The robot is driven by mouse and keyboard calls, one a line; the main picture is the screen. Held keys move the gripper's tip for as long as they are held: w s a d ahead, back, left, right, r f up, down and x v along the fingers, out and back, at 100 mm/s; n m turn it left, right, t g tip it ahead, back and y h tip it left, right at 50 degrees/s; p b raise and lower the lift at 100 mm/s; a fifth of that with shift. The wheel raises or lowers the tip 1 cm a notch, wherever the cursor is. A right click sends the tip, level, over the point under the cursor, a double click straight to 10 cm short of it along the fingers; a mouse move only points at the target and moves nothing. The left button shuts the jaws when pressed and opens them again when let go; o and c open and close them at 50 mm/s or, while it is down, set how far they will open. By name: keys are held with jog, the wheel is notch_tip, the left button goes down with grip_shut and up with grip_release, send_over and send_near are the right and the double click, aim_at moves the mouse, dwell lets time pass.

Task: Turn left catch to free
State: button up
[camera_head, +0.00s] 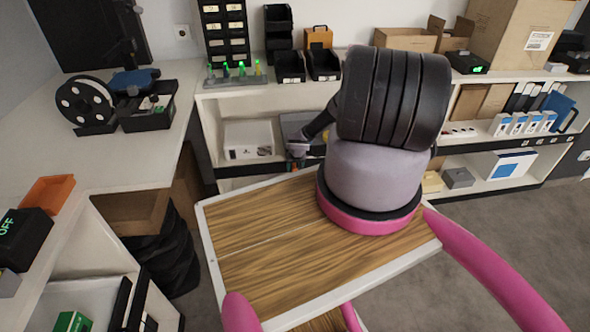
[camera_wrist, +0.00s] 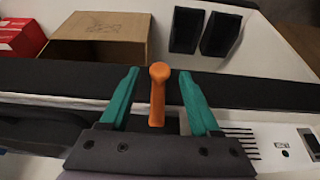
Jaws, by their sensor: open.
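An orange upright handle (camera_wrist: 157,94), which looks like a catch lever, stands between the two teal fingers of my gripper (camera_wrist: 160,76) in the wrist view. The fingers are open, one on each side, with a visible gap to the handle. In the head view my gripper (camera_head: 299,148) is at the shelf unit behind my column, beside a grey device (camera_head: 293,124) partly hidden by my arm. I cannot make out the fingers or the catch there.
A dark shelf edge (camera_wrist: 60,76) runs across the wrist view behind the handle. Beyond it are an open carton (camera_wrist: 97,24), two black bins (camera_wrist: 187,30) and red boxes (camera_wrist: 15,38). A white box (camera_head: 248,139) stands left of my gripper in the head view.

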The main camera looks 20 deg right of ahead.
jog(key=shift+w+f, duration=0.25)
jog(key=shift+f, duration=0.35)
grip_shut()
jog(key=h, duration=0.2)
jog(key=a+h, duration=0.1)
jog(key=shift+w+n+g+h, duration=0.2)
jog(key=shift+n+g+h, duration=0.2)
jog(key=shift+a+f+n+g+h, duration=0.15)
jog(key=shift+n+g+h, duration=0.1)
jog(key=shift+h, duration=0.85)
jog(key=shift+f+n+g+h, duration=0.15)
jog(key=shift+n+h, duration=0.1)
jog(key=shift+h, duration=0.85)
